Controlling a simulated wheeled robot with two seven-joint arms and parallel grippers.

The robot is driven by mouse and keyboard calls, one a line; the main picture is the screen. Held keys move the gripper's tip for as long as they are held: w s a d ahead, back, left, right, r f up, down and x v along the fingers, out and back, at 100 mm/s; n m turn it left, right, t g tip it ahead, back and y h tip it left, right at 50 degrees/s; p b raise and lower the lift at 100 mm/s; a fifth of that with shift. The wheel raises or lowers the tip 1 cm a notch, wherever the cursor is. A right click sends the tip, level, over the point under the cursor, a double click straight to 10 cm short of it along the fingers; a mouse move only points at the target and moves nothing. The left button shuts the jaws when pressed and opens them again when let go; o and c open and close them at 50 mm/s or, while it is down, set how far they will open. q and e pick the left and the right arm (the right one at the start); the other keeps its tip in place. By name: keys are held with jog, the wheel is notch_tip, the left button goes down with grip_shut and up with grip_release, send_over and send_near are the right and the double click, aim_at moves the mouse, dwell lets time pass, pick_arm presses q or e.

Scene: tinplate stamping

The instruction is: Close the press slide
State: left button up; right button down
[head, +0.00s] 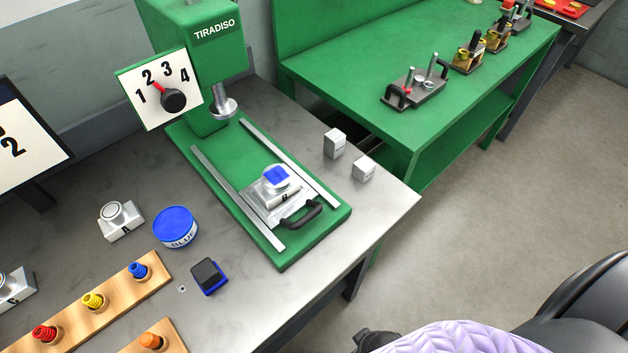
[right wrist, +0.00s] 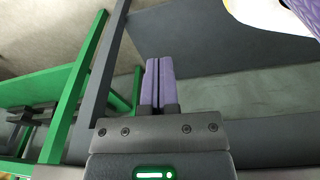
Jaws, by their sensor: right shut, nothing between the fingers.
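The green press (head: 208,70) marked TIRADISO stands on the grey table, with a dial numbered 1 to 4. Its slide (head: 262,207) is a silver plate with a black handle (head: 301,214). The slide sits at the front end of two silver rails (head: 232,190), pulled out from under the ram (head: 223,106). A metal die with a blue top (head: 275,175) rests on the slide. My right gripper (right wrist: 159,82) shows in the right wrist view, its two purple-grey fingers together and empty, away from the slide. Part of my right arm shows at the lower right of the head view. My left gripper is out of view.
Two small grey blocks (head: 335,143) stand right of the press. A blue tin (head: 176,227), a die (head: 120,220), a blue pad (head: 208,276) and wooden racks with coloured pegs (head: 95,300) lie to the left. A green bench (head: 400,60) with dies stands behind.

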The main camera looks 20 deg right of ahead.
jog(key=w+a+r+m+t+p, duration=0.1)
jog(key=w+r+p, duration=0.25)
jog(key=r, duration=0.55)
jog(key=w+r+m+t+y+p, duration=0.15)
jog(key=w+r, duration=0.25)
jog(key=r, duration=0.5)
jog(key=w+a+r+m+t+p, duration=0.1)
jog(key=w+r+m+p, duration=0.15)
jog(key=r, duration=0.55)
jog(key=m+t+y+b, duration=0.2)
jog(key=m+t+b, duration=0.2)
jog(key=m, duration=0.7)
send_near(291, 203)
jog(key=x, duration=0.5)
jog(key=shift+w+f, duration=0.25)
jog(key=shift+f, duration=0.05)
jog(key=shift+w+a+f, duration=0.15)
jog(key=shift+w+f, duration=0.05)
jog(key=shift+w, duration=0.1)
